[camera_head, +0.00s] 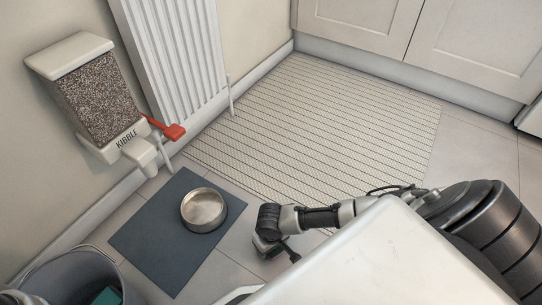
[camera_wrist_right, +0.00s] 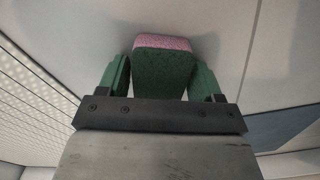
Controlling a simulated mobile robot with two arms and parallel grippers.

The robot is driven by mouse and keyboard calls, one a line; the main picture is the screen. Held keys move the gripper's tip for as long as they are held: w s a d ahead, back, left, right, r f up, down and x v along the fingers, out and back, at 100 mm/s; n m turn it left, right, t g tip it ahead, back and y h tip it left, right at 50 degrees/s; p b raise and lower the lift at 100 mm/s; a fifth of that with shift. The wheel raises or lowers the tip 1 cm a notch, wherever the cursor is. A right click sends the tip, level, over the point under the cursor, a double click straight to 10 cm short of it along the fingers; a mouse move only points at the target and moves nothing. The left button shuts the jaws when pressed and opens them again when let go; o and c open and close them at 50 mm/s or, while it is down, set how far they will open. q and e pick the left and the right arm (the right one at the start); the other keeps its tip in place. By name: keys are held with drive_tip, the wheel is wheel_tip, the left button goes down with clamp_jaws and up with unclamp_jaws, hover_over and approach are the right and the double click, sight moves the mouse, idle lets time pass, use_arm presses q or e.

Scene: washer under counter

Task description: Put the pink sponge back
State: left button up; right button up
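The pink sponge (camera_wrist_right: 162,65) shows in the right wrist view, with a pink layer at the top and a dark green body. It sits between the two green fingers of my right gripper (camera_wrist_right: 163,75), which press against its sides near their tips. In the head view my right gripper (camera_head: 272,246) is low over the floor, right of the metal bowl; the sponge cannot be made out there.
A metal bowl (camera_head: 204,209) stands on a dark mat (camera_head: 150,240). A grey bucket (camera_head: 62,272) with something teal (camera_head: 107,297) inside is at lower left. A kibble dispenser (camera_head: 100,98) hangs near a radiator (camera_head: 172,55). A striped rug (camera_head: 320,125) covers the floor; cabinets (camera_head: 460,45) stand behind.

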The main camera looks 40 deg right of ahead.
drive_tip(key=shift+o, duration=0.6)
